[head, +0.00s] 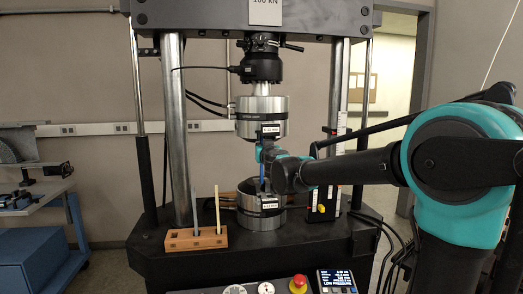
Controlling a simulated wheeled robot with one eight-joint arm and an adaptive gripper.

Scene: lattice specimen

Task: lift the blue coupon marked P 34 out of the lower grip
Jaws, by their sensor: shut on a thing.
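The blue coupon (262,184) shows as a thin upright strip just above the lower grip (262,211). Its P 34 mark cannot be read at this size. My gripper (263,156) is between the upper and lower grips, reaching in from the right, and is shut on the coupon's upper part. My gripper and wrist hide most of the coupon. Whether its lower end is still inside the lower grip's jaws cannot be told.
The upper grip (262,118) hangs close above my gripper. Steel columns (176,130) flank the space. A wooden rack (196,239) with upright strips stands at front left. A red stop button (298,284) and a display (337,281) are at the front edge.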

